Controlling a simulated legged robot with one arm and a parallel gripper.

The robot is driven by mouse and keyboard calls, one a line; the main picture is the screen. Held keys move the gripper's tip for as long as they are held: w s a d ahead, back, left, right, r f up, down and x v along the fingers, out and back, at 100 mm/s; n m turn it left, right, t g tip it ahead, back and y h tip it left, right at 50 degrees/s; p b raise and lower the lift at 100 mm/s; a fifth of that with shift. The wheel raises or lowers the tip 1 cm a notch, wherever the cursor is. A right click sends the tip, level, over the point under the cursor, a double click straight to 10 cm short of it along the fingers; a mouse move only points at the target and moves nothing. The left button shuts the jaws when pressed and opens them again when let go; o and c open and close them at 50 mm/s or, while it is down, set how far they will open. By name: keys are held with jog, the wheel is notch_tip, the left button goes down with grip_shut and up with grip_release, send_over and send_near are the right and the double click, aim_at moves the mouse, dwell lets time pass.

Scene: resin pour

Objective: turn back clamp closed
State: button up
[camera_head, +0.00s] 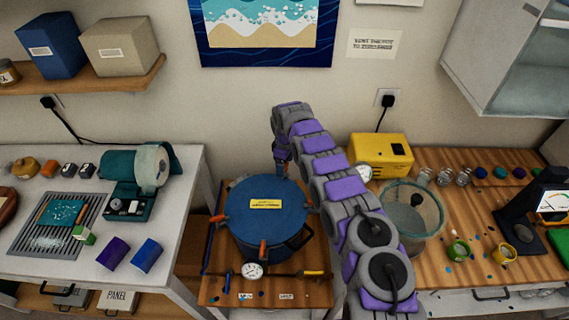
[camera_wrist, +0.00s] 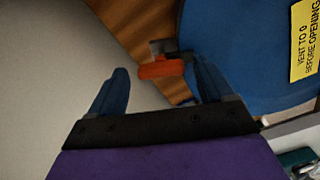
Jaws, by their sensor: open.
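The blue pressure pot (camera_head: 245,240) stands on the low wooden bench and its round lid carries a yellow label (camera_head: 265,204). In the head view my gripper (camera_head: 282,168) points down at the pot's back rim, and the back clamp there is hidden behind it. In the wrist view the back clamp's orange handle (camera_wrist: 160,70) on a grey bracket lies at the lid's edge. My gripper (camera_wrist: 160,64) is open, with one blue finger on each side of the handle. I cannot tell whether either finger touches it. Orange clamps show at front (camera_head: 262,250) and left (camera_head: 217,218).
A pressure gauge (camera_head: 252,270) and hose lie at the pot's front. A clear chamber (camera_head: 412,215) and a yellow box (camera_head: 380,155) stand right of my arm. A white table (camera_head: 60,278) with a teal machine is at left. The wall is close behind.

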notch_tip(320, 180, up, 17)
jog(key=p, duration=0.1)
jog(key=shift+p, duration=0.3)
jog(key=shift+w+r, duration=0.1)
dwell(0.5)
jog(key=shift+r, duration=0.1)
